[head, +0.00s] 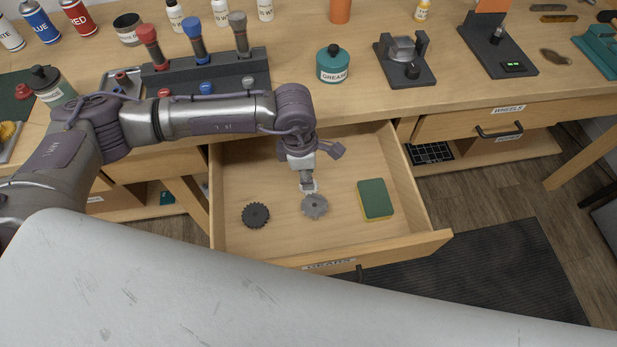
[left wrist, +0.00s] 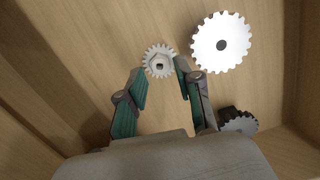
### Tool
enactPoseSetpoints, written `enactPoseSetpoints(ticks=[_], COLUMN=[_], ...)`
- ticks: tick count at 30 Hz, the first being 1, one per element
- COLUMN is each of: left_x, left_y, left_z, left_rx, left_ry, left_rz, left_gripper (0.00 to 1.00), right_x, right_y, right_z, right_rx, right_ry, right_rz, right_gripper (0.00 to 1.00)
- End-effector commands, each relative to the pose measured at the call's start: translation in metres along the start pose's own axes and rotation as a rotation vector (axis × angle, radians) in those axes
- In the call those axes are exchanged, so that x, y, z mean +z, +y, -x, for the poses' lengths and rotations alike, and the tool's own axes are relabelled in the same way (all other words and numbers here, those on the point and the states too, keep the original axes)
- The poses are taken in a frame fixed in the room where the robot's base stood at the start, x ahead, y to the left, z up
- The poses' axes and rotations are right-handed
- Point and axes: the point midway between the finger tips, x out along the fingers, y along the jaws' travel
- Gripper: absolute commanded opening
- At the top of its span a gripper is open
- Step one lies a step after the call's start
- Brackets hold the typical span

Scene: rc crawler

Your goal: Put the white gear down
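The white gear (left wrist: 160,61) is small and toothed, with a raised hub. It sits between the fingertips of my left gripper (left wrist: 160,68), which look closed on its two sides. In the head view my left gripper (head: 308,184) reaches down into the open drawer (head: 235,165), low over its floor. A small pale patch of the white gear (head: 309,188) shows at the fingertips. Whether the gear touches the drawer floor I cannot tell. My right gripper is not in view.
A larger grey gear (head: 315,207), bright in the left wrist view (left wrist: 221,43), lies close beside the gripper. A dark gear (head: 255,215) lies to the left, a green and yellow sponge (head: 375,199) to the right. Drawer walls surround them. Bare floor shows between them.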

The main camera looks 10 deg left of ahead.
Motion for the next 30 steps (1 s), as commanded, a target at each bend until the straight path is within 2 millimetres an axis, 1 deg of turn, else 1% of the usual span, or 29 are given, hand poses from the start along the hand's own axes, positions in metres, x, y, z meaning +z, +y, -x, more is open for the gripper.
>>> enactPoseSetpoints(ticks=[1,6,9,12,15,18,30], left_x=[0.001,0.0,0.0,0.001,0.0,0.0,0.0], left_y=[0.002,0.001,0.001,0.001,0.001,0.0,0.0], left_z=[0.011,0.049,0.067,0.081,0.088,0.092,0.093], left_rx=[0.005,0.005,0.004,0.003,0.002,0.001,0.001], left_ry=[-0.004,-0.003,-0.003,-0.003,-0.001,-0.001,-0.001], left_rz=[0.0,-0.001,0.0,0.0,0.0,0.001,0.0], left_gripper=[0.35,0.35,0.35,0.35,0.35,0.35,0.35], right_x=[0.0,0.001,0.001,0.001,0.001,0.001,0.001], right_y=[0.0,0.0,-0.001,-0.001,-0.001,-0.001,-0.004], right_z=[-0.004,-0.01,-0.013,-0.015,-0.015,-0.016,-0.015], right_rx=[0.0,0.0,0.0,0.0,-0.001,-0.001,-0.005], right_ry=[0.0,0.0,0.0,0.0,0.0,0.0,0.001], right_rz=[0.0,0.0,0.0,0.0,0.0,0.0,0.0], right_gripper=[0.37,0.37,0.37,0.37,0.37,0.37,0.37])
